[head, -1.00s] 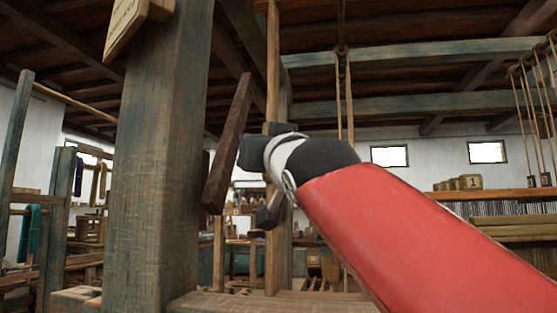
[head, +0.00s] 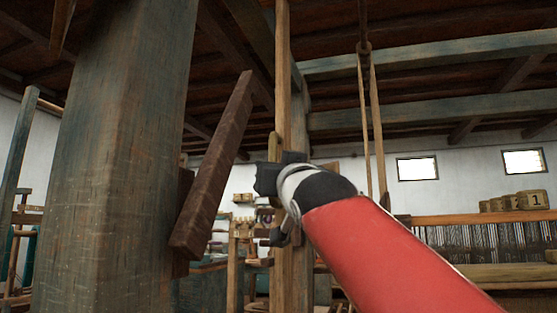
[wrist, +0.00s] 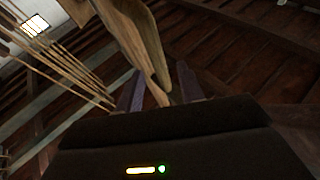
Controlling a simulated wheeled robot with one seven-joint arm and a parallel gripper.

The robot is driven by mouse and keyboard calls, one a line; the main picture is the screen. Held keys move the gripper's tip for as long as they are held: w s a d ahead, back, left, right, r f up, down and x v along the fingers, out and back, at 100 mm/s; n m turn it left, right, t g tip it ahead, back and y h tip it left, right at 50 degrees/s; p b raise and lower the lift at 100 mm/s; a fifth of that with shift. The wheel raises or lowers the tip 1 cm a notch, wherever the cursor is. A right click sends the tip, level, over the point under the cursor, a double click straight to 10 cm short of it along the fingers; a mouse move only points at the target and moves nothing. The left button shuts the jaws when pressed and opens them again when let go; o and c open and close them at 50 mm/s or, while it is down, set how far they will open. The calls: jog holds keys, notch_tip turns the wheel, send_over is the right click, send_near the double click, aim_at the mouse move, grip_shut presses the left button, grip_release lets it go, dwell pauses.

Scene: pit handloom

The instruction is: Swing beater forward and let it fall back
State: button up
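A pale upright timber (head: 284,110) stands just beyond my gripper (head: 266,208); I cannot tell surely whether it is the beater's arm. A dark brown slanting wooden bar (head: 212,165) is left of my gripper, with a visible gap between them. In the wrist view, my gripper's two fingers (wrist: 158,92) stand apart. A smooth, tapering wooden piece (wrist: 145,40) reaches down between or just beyond them, close to the right finger. I cannot tell whether it touches. The beater's lower part is not visible.
A thick greenish post (head: 115,150) fills the left side. Overhead beams (head: 430,55) cross above.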

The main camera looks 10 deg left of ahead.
jog(key=shift+x, duration=0.85)
grip_shut()
